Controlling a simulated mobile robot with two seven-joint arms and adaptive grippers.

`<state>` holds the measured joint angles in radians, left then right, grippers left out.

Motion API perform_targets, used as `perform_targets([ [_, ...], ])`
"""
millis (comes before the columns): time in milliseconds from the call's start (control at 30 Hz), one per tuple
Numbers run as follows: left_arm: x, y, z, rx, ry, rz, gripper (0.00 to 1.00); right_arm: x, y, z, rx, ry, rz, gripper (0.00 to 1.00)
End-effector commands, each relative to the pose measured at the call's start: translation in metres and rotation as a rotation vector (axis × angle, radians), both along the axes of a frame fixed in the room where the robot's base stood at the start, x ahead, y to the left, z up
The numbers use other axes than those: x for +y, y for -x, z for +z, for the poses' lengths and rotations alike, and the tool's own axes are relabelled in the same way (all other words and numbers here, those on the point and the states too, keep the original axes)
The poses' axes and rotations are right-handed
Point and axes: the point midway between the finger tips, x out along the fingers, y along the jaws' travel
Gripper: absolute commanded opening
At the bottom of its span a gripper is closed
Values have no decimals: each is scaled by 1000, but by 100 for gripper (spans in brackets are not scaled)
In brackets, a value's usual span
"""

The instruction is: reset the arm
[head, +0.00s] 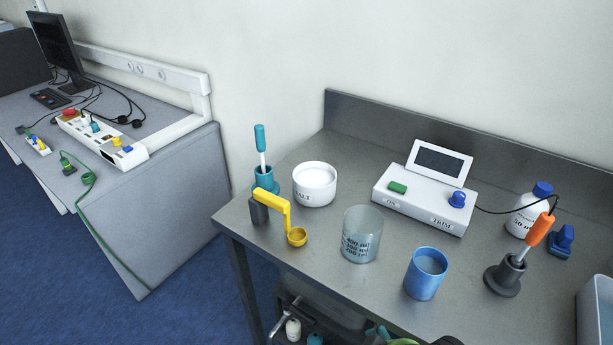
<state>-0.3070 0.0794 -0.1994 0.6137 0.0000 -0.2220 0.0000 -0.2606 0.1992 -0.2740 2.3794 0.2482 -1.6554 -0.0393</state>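Neither of my grippers and neither of my arms can be made out in the head view. The steel table (330,262) stands in front of me. On it are a white salt tub (315,186), a clear measuring beaker (361,236), a blue cup (426,274) and a yellow scoop (297,236) hanging from a dark grey holder (259,211). A white device (420,203) with a green switch, a blue knob and a dark screen (439,161) stands behind them.
A teal-handled tool (260,138) and an orange-handled tool (540,229) stand upright in holders. A white bottle (525,218), a blue item (562,241) and a pale bin (596,312) are at right. A grey bench (185,190) with power strips stands left. Blue floor lies between.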

Motion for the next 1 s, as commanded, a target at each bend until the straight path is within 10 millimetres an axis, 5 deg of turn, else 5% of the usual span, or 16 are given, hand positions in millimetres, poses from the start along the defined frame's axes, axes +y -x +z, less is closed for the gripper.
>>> perform_targets([
  [167,-2,-18,1,-30,3,0,51,-35,32,-18,36,57,-159,100],
  [400,-1,-17,1,-29,3,0,51,-80,71,-33,75,158,-316,100],
  [767,0,-6,0,-10,1,0,51,-74,57,-128,116,161,-295,100],
  [1000,0,-6,0,-11,1,-1,51,-75,74,-226,162,172,-282,100],
])
